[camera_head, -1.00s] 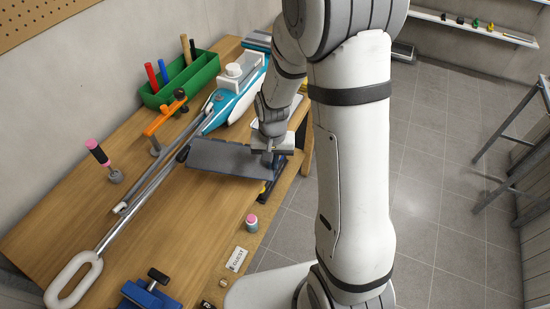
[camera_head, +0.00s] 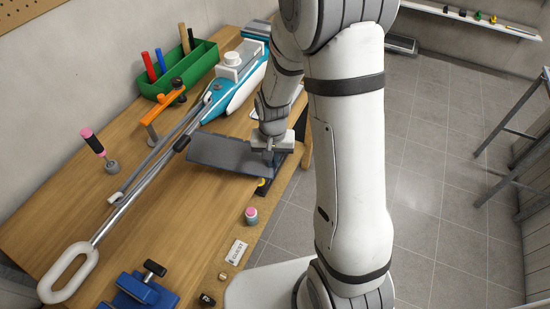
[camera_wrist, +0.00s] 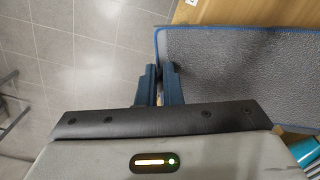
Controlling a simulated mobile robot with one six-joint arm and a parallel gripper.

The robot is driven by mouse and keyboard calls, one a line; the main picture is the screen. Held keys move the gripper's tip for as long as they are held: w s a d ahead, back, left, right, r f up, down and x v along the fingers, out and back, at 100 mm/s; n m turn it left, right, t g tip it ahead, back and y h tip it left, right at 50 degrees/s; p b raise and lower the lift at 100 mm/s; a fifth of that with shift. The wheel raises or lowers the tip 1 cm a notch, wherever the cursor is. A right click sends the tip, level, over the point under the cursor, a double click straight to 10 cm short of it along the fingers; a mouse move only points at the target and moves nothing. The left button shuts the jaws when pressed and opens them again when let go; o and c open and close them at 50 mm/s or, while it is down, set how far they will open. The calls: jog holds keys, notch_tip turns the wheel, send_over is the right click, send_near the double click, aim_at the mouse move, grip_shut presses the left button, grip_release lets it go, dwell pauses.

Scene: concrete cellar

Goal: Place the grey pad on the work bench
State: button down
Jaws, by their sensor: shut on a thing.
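The grey pad (camera_head: 230,155) is a flat, textured rectangle with a blue edge. My gripper (camera_head: 268,156) is shut on its right end. In the wrist view the pad (camera_wrist: 240,62) stretches to the right from the jaws (camera_wrist: 159,85), with tiled floor to their left. The pad lies roughly level over the right part of the wooden work bench (camera_head: 185,215). I cannot tell whether its underside touches the bench. Something dark with a yellow spot shows under the pad's right end, mostly hidden.
A long rod with a white loop handle (camera_head: 50,288) lies beside the pad. A pink-topped cylinder (camera_head: 251,216), a card (camera_head: 236,252) and a blue vise (camera_head: 140,293) are nearer.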

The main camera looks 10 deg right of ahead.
jog(key=shift+f+b, duration=0.3)
jog(key=shift+f, duration=0.15)
jog(key=c, duration=1.5)
grip_release()
jog(key=shift+r, duration=0.1)
notch_tip(320, 180, up, 7)
jog(key=shift+f+b, duration=0.2)
jog(key=shift+b, duration=0.2)
jog(key=shift+r, duration=0.8)
jog(key=s+d+r+n+t, duration=0.1)
jog(key=s+r, duration=0.5)
jog(key=s, duration=0.1)
jog(key=s+d+r+n+t, duration=0.2)
jog(key=s+r, duration=0.5)
jog(key=s, duration=0.1)
jog(key=shift+s+d+r, duration=0.25)
jog(key=shift+s+d, duration=0.05)
